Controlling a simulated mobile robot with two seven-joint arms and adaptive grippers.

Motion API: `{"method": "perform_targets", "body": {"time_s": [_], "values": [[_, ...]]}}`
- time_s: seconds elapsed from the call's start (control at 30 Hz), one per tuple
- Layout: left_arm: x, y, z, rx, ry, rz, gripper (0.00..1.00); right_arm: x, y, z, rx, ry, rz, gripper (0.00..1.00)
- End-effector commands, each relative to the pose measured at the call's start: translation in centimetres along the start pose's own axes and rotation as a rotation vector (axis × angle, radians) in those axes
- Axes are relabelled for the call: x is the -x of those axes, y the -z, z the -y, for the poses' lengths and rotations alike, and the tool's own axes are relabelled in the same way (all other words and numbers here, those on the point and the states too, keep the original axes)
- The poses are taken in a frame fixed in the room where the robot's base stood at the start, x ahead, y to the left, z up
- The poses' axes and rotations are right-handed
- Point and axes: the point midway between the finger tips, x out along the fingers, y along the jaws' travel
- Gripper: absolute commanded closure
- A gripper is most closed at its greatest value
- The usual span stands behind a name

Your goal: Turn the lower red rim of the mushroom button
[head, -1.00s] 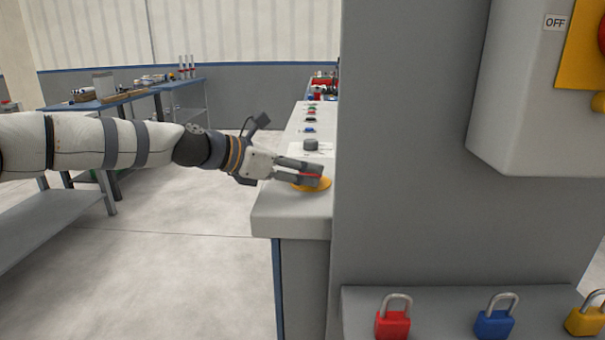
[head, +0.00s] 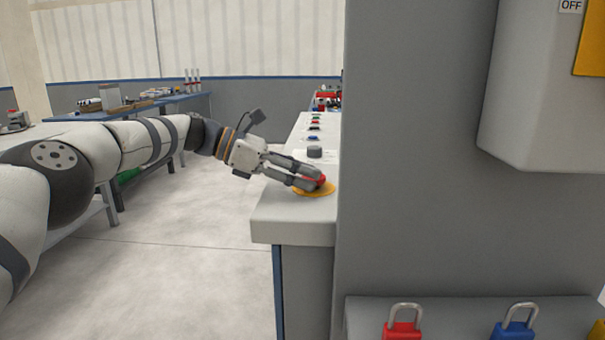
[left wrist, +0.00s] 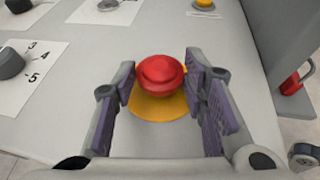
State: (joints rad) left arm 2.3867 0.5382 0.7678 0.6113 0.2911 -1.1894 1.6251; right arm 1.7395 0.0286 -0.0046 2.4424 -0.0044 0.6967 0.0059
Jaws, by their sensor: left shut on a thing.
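The red mushroom button (head: 321,180) stands on a round yellow plate (head: 316,192) near the front of the grey console top. Its domed cap and lower red rim show in the left wrist view (left wrist: 160,73), with the yellow plate (left wrist: 158,108) below. My left gripper (head: 312,183) reaches in from the left and is shut on the button, one finger on each side. The fingers hide part of the button in the head view. The exact contact on the rim is hard to see. My right gripper is not in view.
A grey knob (head: 314,152) and several small buttons run back along the console (head: 270,217). A tall grey panel (head: 415,170) rises close on the right. A red padlock (head: 402,330) and a blue padlock (head: 513,330) are below it.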

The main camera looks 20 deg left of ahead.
Motion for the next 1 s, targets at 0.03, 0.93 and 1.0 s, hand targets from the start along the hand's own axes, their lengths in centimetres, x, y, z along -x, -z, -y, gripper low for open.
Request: {"method": "perform_targets", "body": {"time_s": [0.03,0.93,1.0], "values": [[-0.1,0.4,0.1,0.003,0.005,-0.008,0.89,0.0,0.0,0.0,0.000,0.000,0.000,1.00],[4.8,0.1,-0.1,0.001,-0.003,-0.002,0.41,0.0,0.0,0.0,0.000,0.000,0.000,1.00],[6.8,0.1,-0.1,0.002,-0.002,-0.002,0.41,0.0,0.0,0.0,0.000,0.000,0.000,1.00]]}}
